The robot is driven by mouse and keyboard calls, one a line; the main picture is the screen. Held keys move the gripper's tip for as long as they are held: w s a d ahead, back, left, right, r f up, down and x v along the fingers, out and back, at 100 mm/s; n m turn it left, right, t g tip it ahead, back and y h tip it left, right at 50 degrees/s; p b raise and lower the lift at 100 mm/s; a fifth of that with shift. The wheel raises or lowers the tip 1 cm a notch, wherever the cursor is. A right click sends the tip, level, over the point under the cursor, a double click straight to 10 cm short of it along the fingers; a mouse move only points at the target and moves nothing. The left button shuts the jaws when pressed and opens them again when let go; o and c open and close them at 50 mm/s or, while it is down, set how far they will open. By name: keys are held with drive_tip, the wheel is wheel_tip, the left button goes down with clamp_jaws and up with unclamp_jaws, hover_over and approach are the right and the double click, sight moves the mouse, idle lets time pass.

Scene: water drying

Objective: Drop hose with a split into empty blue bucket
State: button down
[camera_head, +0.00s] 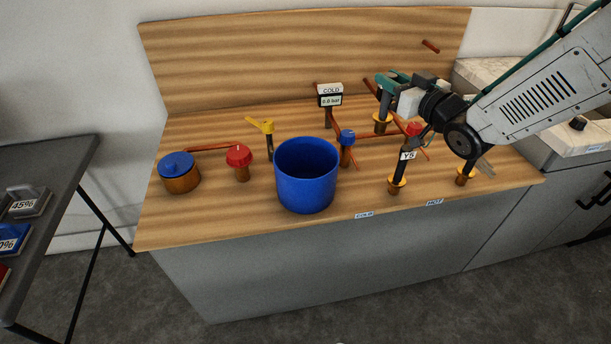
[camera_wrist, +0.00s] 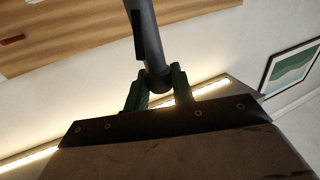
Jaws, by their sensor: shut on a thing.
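The blue bucket (camera_head: 306,192) stands upright near the front edge of the wooden worktop. Its visible inside looks empty. My gripper (camera_head: 386,84), with green fingers, is above the worktop, to the right of the bucket and higher than its rim. In the wrist view my gripper (camera_wrist: 158,88) is shut on a dark grey hose (camera_wrist: 147,35). A black slit-like mark runs along the hose's side. The hose's far end is cut off by the top of the wrist view.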

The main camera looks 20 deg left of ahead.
drive_tip(key=s+a+f+n+g+y, duration=0.2)
drive_tip(key=s+a+n+g+y, duration=0.15)
drive_tip(key=s+a, duration=0.8)
wheel_tip(320, 180, down, 6)
drive_tip(key=a, duration=0.1)
drive_tip(key=shift+w+a+f+g+h, duration=0.15)
drive_tip(key=shift+w+a+g+h, duration=0.2)
drive_tip(key=shift+w+a+h, duration=0.1)
drive_tip(key=c, duration=1.1)
unclamp_jaws()
drive_tip(key=v, duration=0.7)
drive_tip(key=shift+d, duration=0.4)
drive_tip(key=shift+s, duration=0.1)
